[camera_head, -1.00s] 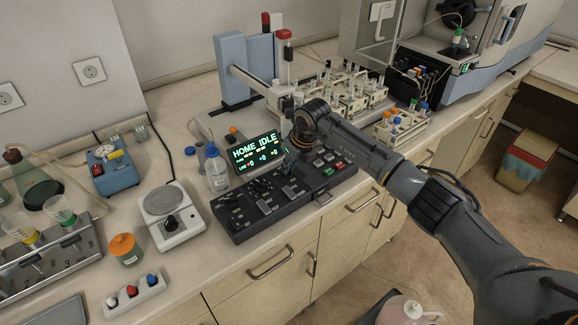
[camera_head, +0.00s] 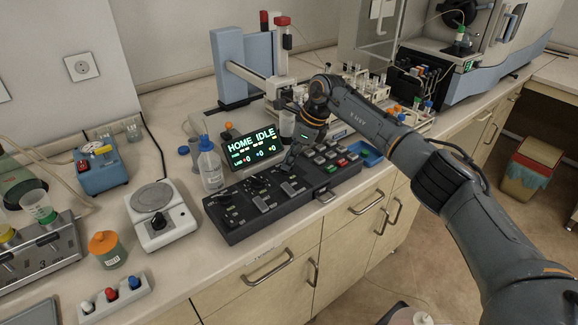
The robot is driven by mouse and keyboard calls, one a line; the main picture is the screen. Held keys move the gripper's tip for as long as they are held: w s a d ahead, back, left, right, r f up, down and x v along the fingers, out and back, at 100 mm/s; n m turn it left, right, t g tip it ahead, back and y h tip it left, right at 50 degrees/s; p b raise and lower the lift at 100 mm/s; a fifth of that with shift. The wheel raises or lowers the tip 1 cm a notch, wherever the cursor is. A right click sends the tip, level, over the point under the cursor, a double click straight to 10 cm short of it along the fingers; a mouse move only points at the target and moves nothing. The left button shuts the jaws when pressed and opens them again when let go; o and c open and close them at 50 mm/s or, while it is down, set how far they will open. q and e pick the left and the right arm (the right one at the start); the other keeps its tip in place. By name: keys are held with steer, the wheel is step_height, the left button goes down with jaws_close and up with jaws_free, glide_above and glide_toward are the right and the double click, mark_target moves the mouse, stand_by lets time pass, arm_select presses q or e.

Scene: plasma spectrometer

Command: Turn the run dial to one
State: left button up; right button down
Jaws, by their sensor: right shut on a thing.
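The black control panel (camera_head: 235,232) lies along the bench's front edge, with several knobs, sliders and buttons on top. A display (camera_head: 252,147) behind it reads "HOME IDLE" with zeros below. My right gripper (camera_head: 288,164) reaches down to the panel's back row, right of two black dials (camera_head: 257,183). It is shut on a small dial there, which the fingers mostly hide. I cannot read the dial's marks or its setting. My left gripper is not in view.
Red, green and grey buttons (camera_head: 335,158) sit right of my gripper, and a blue tray (camera_head: 367,154) lies beyond the panel's right end.

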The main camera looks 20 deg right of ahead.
steer(key=shift+n+b, duration=0.3)
steer(key=shift+n, duration=0.3)
steer(key=c, duration=1.5)
jaws_free()
steer(key=v, duration=1.2)
steer(key=shift+w+d, duration=0.1)
steer(key=shift+w, duration=0.15)
